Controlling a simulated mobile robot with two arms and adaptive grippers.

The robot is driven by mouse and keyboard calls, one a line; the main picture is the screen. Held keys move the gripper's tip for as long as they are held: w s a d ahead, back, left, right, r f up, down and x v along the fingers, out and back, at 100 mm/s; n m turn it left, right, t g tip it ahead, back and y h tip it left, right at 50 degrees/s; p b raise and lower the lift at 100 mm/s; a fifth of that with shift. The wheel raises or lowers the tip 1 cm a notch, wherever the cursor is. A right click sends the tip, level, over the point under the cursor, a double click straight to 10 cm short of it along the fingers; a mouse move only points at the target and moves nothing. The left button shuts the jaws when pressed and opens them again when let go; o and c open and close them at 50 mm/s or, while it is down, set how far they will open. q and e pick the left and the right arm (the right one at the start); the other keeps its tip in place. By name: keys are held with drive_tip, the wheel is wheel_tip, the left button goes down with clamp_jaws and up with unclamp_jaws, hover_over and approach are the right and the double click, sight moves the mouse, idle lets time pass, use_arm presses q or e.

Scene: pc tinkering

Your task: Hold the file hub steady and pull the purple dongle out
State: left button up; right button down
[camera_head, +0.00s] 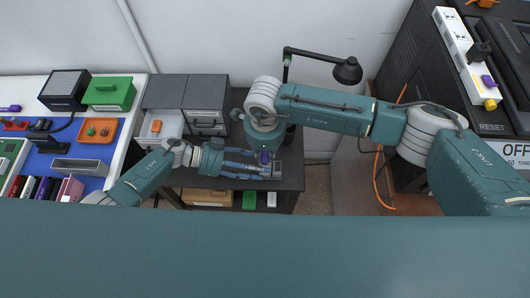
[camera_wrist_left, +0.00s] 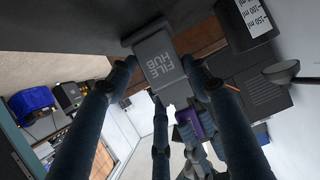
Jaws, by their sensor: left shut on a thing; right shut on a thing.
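The file hub (camera_wrist_left: 160,58), a dark grey block with white FILE HUB lettering, fills the top middle of the left wrist view. My left gripper (camera_wrist_left: 157,68) is shut on it, with fingers along both sides. In the head view, my left gripper (camera_head: 268,168) reaches in from the left over the dark desk, and a grey end of the hub (camera_head: 277,171) shows at its fingertips. The purple dongle (camera_wrist_left: 207,123) is close to the hub's lower end; it also shows in the head view (camera_head: 264,157). My right gripper (camera_head: 265,149) is shut on the dongle from above. Fingers hide whether the dongle is still seated.
A grey drawer unit (camera_head: 205,105) stands behind my left gripper, with one drawer (camera_head: 158,128) open. A black lamp (camera_head: 347,70) rises behind the desk. At left, a bench holds a blue mat (camera_head: 72,158) with several parts. A power strip (camera_head: 466,58) lies at top right.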

sight(265, 153)
use_arm(q)
drive_tip(key=shift+a+f, duration=0.1)
drive_tip(key=shift+f, duration=0.1)
use_arm(e)
drive_tip(key=shift+s+r, duration=0.1)
drive_tip(key=shift+r, duration=1.95)
use_arm(q)
drive_tip(key=o, duration=1.3)
drive_tip(key=shift+o, duration=0.3)
drive_tip(key=shift+r, duration=0.1)
drive_tip(key=v, duration=0.7)
drive_tip(key=shift+a, duration=0.2)
drive_tip(key=shift+r, duration=0.1)
